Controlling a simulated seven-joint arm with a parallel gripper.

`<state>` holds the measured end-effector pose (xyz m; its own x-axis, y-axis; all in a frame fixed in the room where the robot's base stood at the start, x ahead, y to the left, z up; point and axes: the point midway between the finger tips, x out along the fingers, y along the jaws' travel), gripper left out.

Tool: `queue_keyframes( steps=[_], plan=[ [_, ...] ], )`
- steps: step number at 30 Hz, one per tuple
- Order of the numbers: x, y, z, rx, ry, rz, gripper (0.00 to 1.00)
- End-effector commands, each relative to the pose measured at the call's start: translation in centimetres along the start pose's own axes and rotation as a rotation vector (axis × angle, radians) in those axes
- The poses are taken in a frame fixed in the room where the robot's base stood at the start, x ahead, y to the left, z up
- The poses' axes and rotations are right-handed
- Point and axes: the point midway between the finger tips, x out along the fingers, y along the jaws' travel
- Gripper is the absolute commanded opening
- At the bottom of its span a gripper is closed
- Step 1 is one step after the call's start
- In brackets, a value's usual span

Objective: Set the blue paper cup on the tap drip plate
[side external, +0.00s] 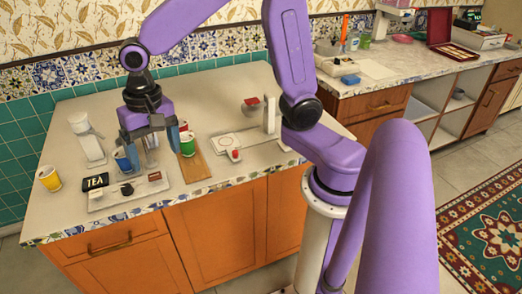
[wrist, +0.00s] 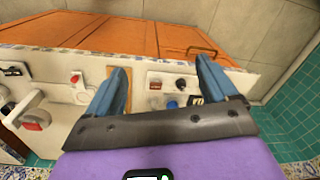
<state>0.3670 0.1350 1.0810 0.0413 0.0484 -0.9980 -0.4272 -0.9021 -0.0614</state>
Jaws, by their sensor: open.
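The blue paper cup (side external: 122,160) stands on the counter beside my left finger in the side view, partly covered by it. In the wrist view a small blue round shape (wrist: 172,104), probably this cup, lies between my fingers. My gripper (side external: 152,152) points down above the counter. In the wrist view my gripper (wrist: 167,78) has its two blue fingers wide apart, with nothing held. A pale flat panel (side external: 155,190) with a black knob lies in front of the cup. I cannot tell for certain which surface is the tap drip plate.
A yellow cup (side external: 50,178) stands far left by a black TEA block (side external: 95,183). A green cup (side external: 187,145) stands right of my gripper by a wooden board (side external: 196,168). A white plate (side external: 226,141) and red-topped item (side external: 235,155) sit further right.

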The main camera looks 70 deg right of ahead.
Motion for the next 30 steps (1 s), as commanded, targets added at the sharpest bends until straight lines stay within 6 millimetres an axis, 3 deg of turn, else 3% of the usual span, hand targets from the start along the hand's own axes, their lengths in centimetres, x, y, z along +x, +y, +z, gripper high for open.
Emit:
queue_keyframes(
  steps=[6,15,21,30],
  plan=[
    [-0.8,5.4,6.8,-0.578,-0.011,0.006,0.86],
    [-0.6,13.4,13.2,-1.292,-0.029,0.011,0.86],
    [-0.3,15.9,14.8,-1.514,-0.036,0.011,0.86],
    [-0.2,16.1,14.9,-1.543,-0.038,0.012,0.86]
  ],
)
